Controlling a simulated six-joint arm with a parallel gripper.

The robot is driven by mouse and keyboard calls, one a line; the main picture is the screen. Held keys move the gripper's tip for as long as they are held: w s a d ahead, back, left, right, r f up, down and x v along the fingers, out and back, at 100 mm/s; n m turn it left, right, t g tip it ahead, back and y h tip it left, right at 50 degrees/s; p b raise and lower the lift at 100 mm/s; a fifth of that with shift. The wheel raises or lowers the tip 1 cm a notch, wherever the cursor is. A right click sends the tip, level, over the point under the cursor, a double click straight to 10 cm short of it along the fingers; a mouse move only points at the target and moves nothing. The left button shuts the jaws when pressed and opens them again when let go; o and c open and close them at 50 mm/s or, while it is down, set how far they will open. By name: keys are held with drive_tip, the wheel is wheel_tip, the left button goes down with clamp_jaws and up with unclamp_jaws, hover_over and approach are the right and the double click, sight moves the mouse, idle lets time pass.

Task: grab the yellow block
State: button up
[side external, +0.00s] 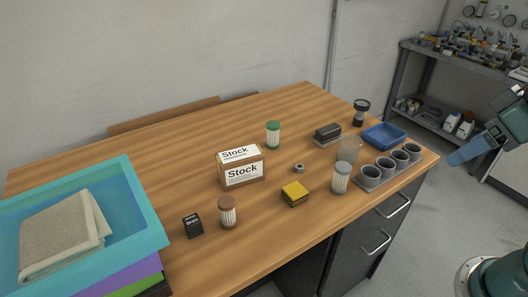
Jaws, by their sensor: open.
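The yellow block (295,193) lies on the wooden table, right of the middle and fairly near the front edge. Its top is yellow and its sides show dark bands. Nothing covers it. My gripper (458,157) is at the right of the picture, off the right end of the table, well apart from the block. Its blue end points left and down. It is open and I see nothing in it.
A Stock box (243,172) stands left of the block, a small grey ring (299,168) behind it. A ribbed jar (341,178) and a grey cup rack (372,184) stand to its right. A brown-lidded jar (228,213) stands front left. A teal tray (150,190) fills the left.

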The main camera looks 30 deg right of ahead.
drive_tip(key=w+a+f+m+g+y, duration=0.2)
drive_tip(key=w+m, duration=0.2)
drive_tip(key=w, duration=0.4)
drive_tip(key=w+a+f+m+g+y, duration=0.15)
drive_tip(key=w+m, duration=0.25)
drive_tip(key=w, duration=0.5)
drive_tip(key=w+f+m+y, duration=0.3)
drive_tip(key=w+f+m, duration=0.2)
drive_tip(key=w+f, duration=0.15)
drive_tip(key=m+g+y, duration=0.2)
drive_tip(key=m+y, duration=0.1)
drive_tip(key=m, duration=0.2)
approach(295, 189)
drive_tip(key=v, duration=0.3)
drive_tip(key=shift+r+h, duration=0.25)
drive_tip(key=shift+r, duration=0.15)
drive_tip(key=shift+x, duration=4.3)
